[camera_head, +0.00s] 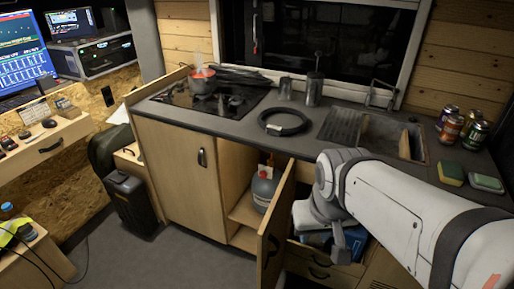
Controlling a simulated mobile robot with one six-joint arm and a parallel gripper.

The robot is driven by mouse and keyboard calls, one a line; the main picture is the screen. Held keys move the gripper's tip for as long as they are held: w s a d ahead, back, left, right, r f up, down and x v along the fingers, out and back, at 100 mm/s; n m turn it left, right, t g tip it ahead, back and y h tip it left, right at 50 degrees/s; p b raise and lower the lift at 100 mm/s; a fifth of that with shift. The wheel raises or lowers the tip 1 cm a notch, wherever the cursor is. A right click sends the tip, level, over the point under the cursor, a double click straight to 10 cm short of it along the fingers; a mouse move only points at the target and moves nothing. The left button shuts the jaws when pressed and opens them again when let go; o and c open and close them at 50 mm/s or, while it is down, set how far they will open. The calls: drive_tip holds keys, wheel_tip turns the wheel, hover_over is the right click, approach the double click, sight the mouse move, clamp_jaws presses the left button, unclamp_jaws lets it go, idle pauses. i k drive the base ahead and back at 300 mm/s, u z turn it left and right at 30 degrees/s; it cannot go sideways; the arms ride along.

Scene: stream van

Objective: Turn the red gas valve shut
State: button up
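A grey gas bottle (265,188) stands on a shelf inside the open lower cabinet. A small red part, apparently the gas valve (269,171), shows at its top, with a pale tag or fitting beside it; its exact shape and setting are too small to tell. The wooden cabinet door (275,230) stands open to the right of the bottle and hides part of it. My gripper (341,252) hangs to the right of the door, apart from the valve. My wrist hides much of it, and its fingers do not show clearly.
An open drawer (319,271) with blue items lies below my wrist. Clear floor (190,255) lies left of the door.

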sight(262, 175)
drive_tip(key=z, duration=0.05)
drive_tip(key=k, duration=0.55)
drive_tip(key=u, duration=1.95)
drive_tip(key=i, duration=0.9)
drive_tip(key=z, duration=2.35)
drive_tip(key=i, duration=0.5)
drive_tip(key=u, duration=0.1)
